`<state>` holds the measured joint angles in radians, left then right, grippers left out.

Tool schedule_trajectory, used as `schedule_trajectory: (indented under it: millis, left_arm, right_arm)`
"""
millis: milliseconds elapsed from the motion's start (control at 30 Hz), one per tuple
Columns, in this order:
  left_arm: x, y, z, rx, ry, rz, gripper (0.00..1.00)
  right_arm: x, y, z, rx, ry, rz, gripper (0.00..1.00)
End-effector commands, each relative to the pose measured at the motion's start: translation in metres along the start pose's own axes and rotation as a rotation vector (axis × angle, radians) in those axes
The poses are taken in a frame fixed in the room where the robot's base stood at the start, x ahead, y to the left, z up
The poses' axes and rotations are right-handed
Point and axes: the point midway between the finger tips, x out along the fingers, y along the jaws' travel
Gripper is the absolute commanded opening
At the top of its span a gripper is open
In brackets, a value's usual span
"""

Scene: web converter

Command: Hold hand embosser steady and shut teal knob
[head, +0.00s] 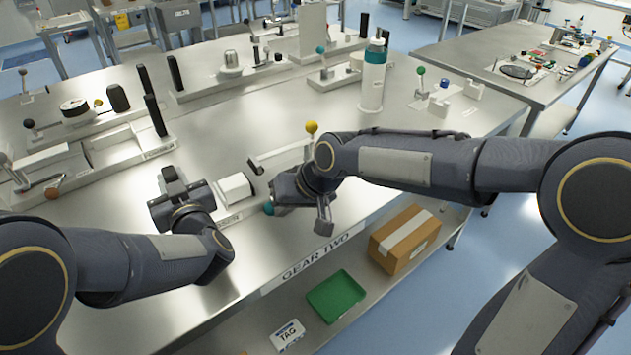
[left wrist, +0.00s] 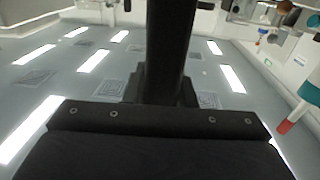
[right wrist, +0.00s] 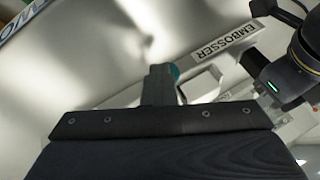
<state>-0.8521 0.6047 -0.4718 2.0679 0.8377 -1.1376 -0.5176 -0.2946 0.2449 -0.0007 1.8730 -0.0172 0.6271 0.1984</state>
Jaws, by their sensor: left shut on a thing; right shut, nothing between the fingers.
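The hand embosser (head: 236,190) is a low station with a white block on the near table; its EMBOSSER label (right wrist: 225,40) shows in the right wrist view. My left gripper (head: 176,188) is at its left side, shut on a dark upright post (left wrist: 172,45) that appears to be the embosser's handle. The teal knob (head: 268,209) is right of the white block, beside my right gripper (head: 279,194). It also shows in the right wrist view (right wrist: 174,70), partly hidden behind the dark fingers. My right gripper is shut and empty; whether it touches the knob is unclear.
A white arm with a yellow knob (head: 311,127) stands just behind my right gripper. A teal-and-white bottle (head: 373,80) and a green-knobbed station (head: 420,71) stand farther back. A carton (head: 404,240) and green tray (head: 337,296) are on the lower shelf. The table's front left is clear.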

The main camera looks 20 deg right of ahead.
Motion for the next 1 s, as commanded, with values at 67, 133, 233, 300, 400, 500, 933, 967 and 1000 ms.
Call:
schedule_trajectory:
  millis: [67,133,233,300,400,500,933,967,1000]
  left_arm:
    - [-0.004,0.002,0.012,0.009,-0.03,0.01,0.0]
    - [-0.004,0.002,0.012,0.009,-0.03,0.009,0.0]
    - [-0.004,0.001,0.012,0.009,-0.03,0.008,0.0]
    - [-0.004,0.001,0.012,0.009,-0.03,0.008,0.0]
    - [-0.003,0.001,0.012,0.009,-0.03,0.007,0.0]
    - [-0.003,0.001,0.012,0.009,-0.03,0.007,0.0]
    - [-0.003,0.0,0.012,0.009,-0.03,0.006,0.0]
    - [-0.003,0.0,0.012,0.009,-0.03,0.006,0.0]
    - [-0.003,0.0,0.012,0.009,-0.03,0.006,0.0]
  right_arm:
    - [-0.003,0.002,0.002,-0.001,0.002,-0.004,0.0]
    - [-0.009,0.008,0.005,0.0,0.003,-0.002,0.0]
    - [-0.023,0.021,0.012,0.005,0.007,0.0,0.0]
    - [-0.036,0.026,0.017,0.001,0.008,-0.001,0.0]
    - [-0.06,0.018,0.02,-0.002,0.009,-0.002,0.0]
    - [-0.082,0.013,0.023,-0.002,0.009,-0.001,0.0]
    - [-0.124,0.004,0.031,0.0,0.002,0.001,0.0]
    - [-0.124,0.004,0.031,0.0,0.001,0.001,0.0]
    - [-0.124,0.004,0.031,0.001,0.001,0.001,0.0]
